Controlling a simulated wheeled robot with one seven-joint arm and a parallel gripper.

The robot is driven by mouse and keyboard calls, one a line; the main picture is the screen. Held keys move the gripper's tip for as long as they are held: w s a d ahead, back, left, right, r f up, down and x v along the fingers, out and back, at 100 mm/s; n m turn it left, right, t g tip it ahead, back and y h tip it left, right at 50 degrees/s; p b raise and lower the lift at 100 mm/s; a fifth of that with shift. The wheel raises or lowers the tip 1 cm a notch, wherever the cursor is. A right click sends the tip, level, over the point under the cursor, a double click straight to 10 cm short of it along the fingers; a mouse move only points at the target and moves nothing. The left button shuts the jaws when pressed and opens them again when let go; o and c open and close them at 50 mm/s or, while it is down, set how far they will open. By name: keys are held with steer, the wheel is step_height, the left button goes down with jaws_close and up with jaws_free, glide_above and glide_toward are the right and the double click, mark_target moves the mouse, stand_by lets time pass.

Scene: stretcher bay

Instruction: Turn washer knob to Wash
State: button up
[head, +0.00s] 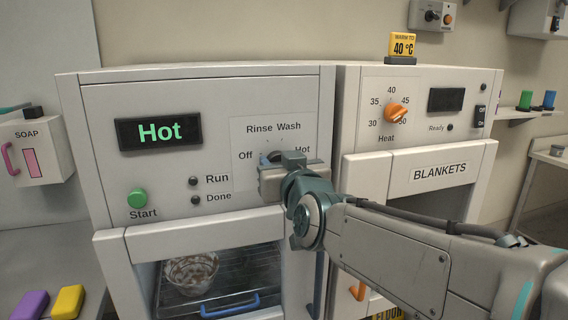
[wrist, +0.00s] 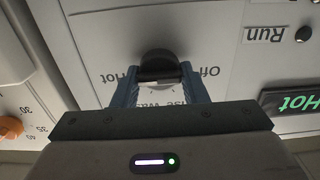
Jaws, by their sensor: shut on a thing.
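The washer (head: 95,105) has a dial plate marked Off, Rinse, Wash and Hot, and its display (head: 159,132) reads "Hot" in green. In the wrist view, which sees the panel upside down, the black washer knob (wrist: 158,62) sits between the two blue-grey fingers of my gripper (wrist: 160,82). The gripper is shut on the knob. In the head view my gripper (head: 272,158) is at the dial and covers most of the knob. I cannot tell from the knob itself where it points.
A green Start button (head: 137,198) and the dark Run and Done lamps are left of the dial. The blanket warmer with an orange Heat knob (head: 396,112) adjoins on the right.

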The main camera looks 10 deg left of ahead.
steer(key=n+b, duration=0.1)
steer(key=n, duration=0.2)
steer(key=shift+f+b, duration=0.15)
steer(key=shift+b, duration=0.15)
steer(key=n+b, duration=0.2)
steer(key=n, duration=0.1)
steer(key=shift+f+n+b, duration=0.1)
steer(key=shift+n+b, duration=0.2)
steer(key=shift+b, duration=0.05)
steer(key=n+b, duration=0.3)
steer(key=shift+a, duration=0.15)
steer(key=shift+s+n+b, duration=0.1)
steer(key=shift+n+b, duration=0.6)
steer(key=shift+n, duration=0.3)
steer(key=o, duration=0.9)
